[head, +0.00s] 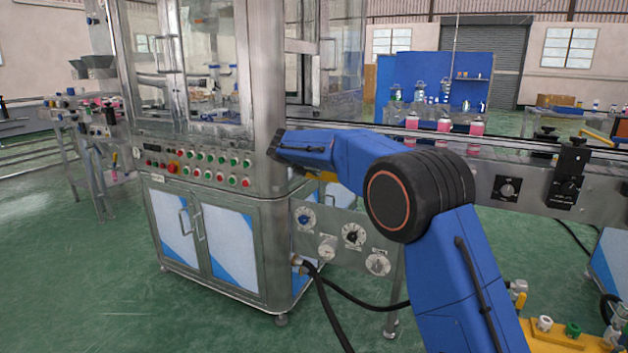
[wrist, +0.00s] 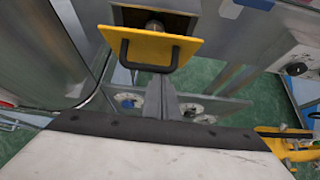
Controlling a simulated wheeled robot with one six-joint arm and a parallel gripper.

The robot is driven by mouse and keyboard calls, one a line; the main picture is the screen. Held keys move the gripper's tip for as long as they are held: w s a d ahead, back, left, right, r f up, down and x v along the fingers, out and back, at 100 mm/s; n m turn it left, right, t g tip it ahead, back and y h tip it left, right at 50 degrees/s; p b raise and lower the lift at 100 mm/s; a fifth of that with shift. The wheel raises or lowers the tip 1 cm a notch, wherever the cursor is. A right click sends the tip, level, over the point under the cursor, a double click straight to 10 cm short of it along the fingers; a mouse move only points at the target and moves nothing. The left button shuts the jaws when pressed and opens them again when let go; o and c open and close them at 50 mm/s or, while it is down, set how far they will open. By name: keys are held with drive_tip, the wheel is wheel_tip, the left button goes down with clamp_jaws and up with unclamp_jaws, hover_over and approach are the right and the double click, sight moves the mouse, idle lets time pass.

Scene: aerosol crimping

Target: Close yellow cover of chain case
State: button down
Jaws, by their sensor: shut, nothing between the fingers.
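The yellow cover (wrist: 172,48) with its black handle is in the upper middle of the wrist view. It stands open, tilted out below the dark opening of the chain case (wrist: 125,17), where a round metal part shows. In the head view only a sliver of yellow (head: 327,177) shows under my arm, probably the same cover. My gripper (wrist: 160,80) is shut and empty, its tips just below the cover near the handle; I cannot tell if they touch it. In the head view the end of my arm is beside the cabinet corner and the fingers are not clear.
A steel cabinet machine (head: 205,205) with buttons stands left of my arm. A conveyor (head: 520,178) with pink bottles runs to the right. A panel of dials (head: 345,240) sits below my arm, with black hoses near it. Green floor is open at front left.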

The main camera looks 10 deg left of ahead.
drive_tip(key=shift+g, duration=0.7)
drive_tip(key=shift+w+d+r, duration=0.3)
drive_tip(key=shift+w+r, duration=0.5)
drive_tip(key=shift+w+d+r, duration=0.25)
drive_tip(key=shift+w+r, duration=0.5)
drive_tip(key=shift+r, duration=0.05)
